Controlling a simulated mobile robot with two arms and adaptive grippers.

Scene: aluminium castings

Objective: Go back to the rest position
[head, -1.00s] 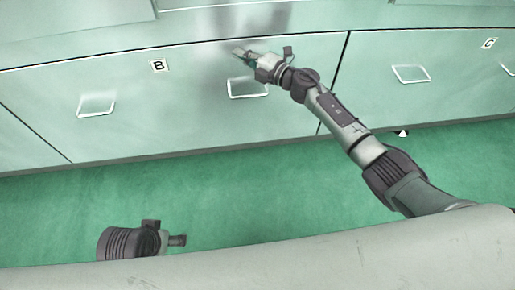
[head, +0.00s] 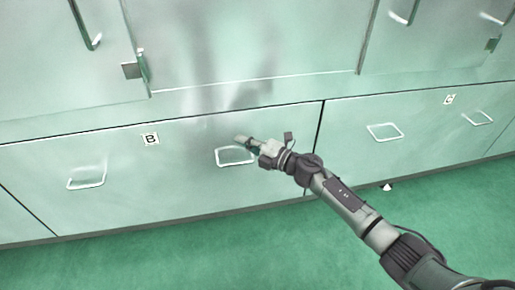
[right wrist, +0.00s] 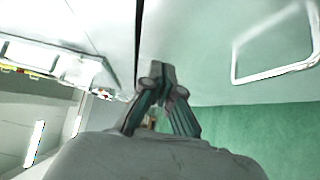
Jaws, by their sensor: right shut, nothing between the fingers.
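My right gripper (head: 243,139) is shut and empty in the head view. It is in front of the drawer marked B (head: 190,180), just above that drawer's right handle (head: 236,156). I cannot tell whether it touches the drawer front. In the right wrist view the right gripper (right wrist: 160,78) shows its fingertips together, with a handle (right wrist: 275,45) to the right. My left gripper is in neither current view.
The drawer marked C (head: 410,140) stands to the right and looks closed. Cabinet doors (head: 240,45) with handles rise above the drawers. The green floor (head: 200,260) in front is clear where visible.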

